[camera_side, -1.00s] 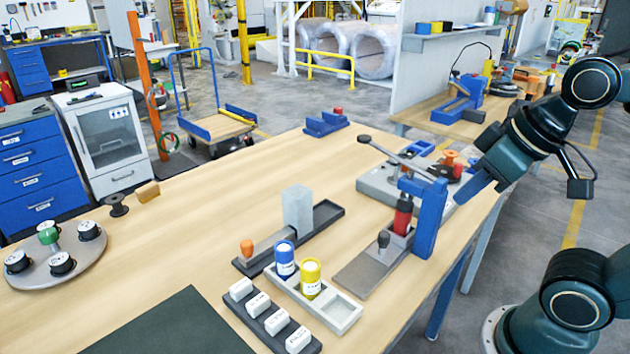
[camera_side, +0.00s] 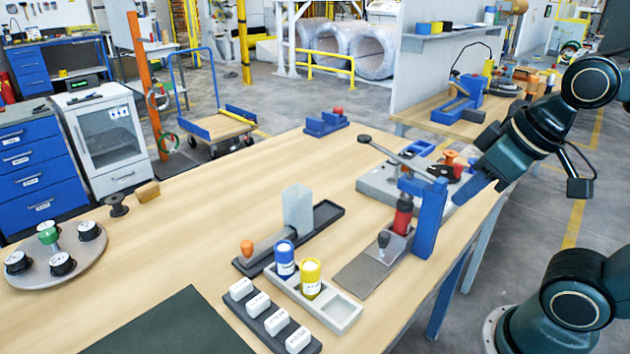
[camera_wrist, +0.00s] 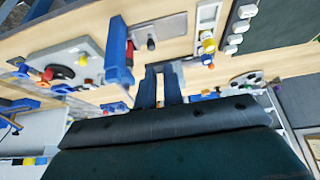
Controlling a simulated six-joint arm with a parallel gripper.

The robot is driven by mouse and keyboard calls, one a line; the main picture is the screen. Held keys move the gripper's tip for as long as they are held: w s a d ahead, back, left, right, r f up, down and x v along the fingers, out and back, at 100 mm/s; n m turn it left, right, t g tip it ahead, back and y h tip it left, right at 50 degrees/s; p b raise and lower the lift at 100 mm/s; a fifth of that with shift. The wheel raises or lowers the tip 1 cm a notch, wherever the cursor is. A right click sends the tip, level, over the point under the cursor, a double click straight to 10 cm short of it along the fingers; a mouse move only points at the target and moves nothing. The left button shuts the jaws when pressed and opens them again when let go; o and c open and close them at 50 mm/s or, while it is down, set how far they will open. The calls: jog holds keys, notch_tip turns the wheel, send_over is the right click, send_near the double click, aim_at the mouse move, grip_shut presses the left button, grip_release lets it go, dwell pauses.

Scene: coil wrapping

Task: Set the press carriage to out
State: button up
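The press has a blue upright frame (camera_side: 430,218) with a red cylinder (camera_side: 403,214) beside it on the left. A grey carriage plate (camera_side: 362,275) lies in front on the table, with a dark knob (camera_side: 383,240) standing on it. In the wrist view the blue frame (camera_wrist: 118,55) and the dark knob (camera_wrist: 151,44) show above and left of my fingers. My gripper (camera_side: 466,193) is right of the blue frame in the side view, apart from the knob. In the wrist view my gripper (camera_wrist: 163,68) has a gap between its fingers and holds nothing.
A tray with a blue pot (camera_side: 285,259) and a yellow pot (camera_side: 311,277) stands left of the plate. A grey lever device (camera_side: 376,184) sits behind the press. A grey block (camera_side: 298,207) stands on a dark rail.

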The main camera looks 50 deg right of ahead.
jog(key=o, duration=0.7)
jog(key=shift+w, duration=0.15)
jog(key=m+g, duration=0.6)
jog(key=m, duration=1.2)
send_over(385, 234)
notch_tip(385, 234, down, 6)
jog(key=r, duration=0.1)
jog(key=shift+f, duration=0.25)
jog(key=shift+f, duration=0.1)
jog(key=shift+f, duration=6.8)
grip_shut()
